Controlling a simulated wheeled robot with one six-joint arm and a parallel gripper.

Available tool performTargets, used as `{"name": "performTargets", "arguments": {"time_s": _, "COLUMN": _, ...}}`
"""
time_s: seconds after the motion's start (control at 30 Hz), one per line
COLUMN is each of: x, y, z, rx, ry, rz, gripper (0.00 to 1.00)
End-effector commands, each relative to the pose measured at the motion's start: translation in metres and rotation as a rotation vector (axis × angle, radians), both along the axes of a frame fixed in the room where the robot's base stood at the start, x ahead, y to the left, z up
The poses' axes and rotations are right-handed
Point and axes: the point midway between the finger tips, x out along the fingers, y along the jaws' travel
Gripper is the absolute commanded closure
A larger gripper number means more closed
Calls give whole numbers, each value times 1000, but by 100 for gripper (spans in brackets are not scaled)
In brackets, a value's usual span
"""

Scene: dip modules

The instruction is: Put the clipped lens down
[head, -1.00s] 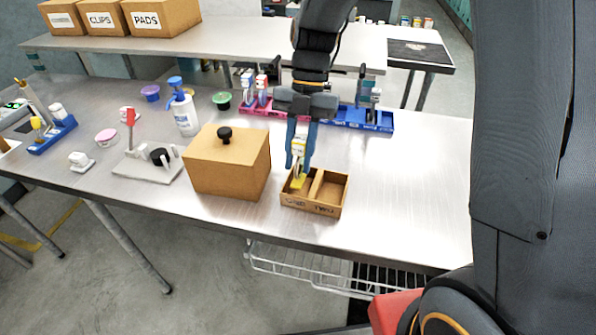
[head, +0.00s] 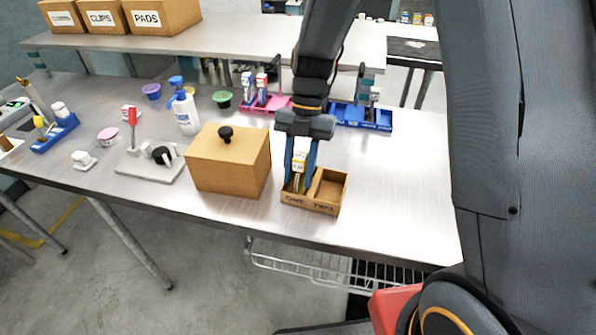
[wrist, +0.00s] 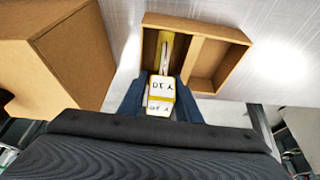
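My gripper (head: 301,174) points down over the left compartment of a two-part brown tray (head: 312,206). It is shut on the clipped lens (head: 299,161), a white block with a yellow edge and small dark print. In the wrist view the clipped lens (wrist: 161,92) sits between my two blue fingers, and a narrow yellow-edged part reaches down into the left compartment of the tray (wrist: 213,33). The right compartment is empty. The tray front has lettering too small to read surely. Whether the lens touches the compartment floor is hidden.
A brown box with a black knob (head: 229,162) stands just left of the tray. Behind are a pink rack (head: 268,104) and a blue rack (head: 358,118) with upright pieces. A blue-topped bottle (head: 185,112) stands back left. The table right of the tray is clear.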

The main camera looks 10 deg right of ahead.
Motion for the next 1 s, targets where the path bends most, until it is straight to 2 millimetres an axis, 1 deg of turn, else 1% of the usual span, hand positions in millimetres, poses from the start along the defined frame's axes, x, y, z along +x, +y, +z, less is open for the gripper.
{"name": "performTargets", "arguments": {"time_s": 0.23, "x": 0, "y": 0, "z": 2, "rx": 0, "ry": 0, "rz": 0, "gripper": 69}}
{"name": "performTargets", "arguments": {"time_s": 0.37, "x": 4, "y": -1, "z": 9, "rx": 1, "ry": -3, "rz": -1, "gripper": 69}}
{"name": "performTargets", "arguments": {"time_s": 0.47, "x": 10, "y": -3, "z": 23, "rx": 1, "ry": -6, "rz": -2, "gripper": 69}}
{"name": "performTargets", "arguments": {"time_s": 0.8, "x": 34, "y": -14, "z": 86, "rx": 1, "ry": -5, "rz": -1, "gripper": 69}}
{"name": "performTargets", "arguments": {"time_s": 1.0, "x": 41, "y": -18, "z": 108, "rx": 0, "ry": -2, "rz": 1, "gripper": 69}}
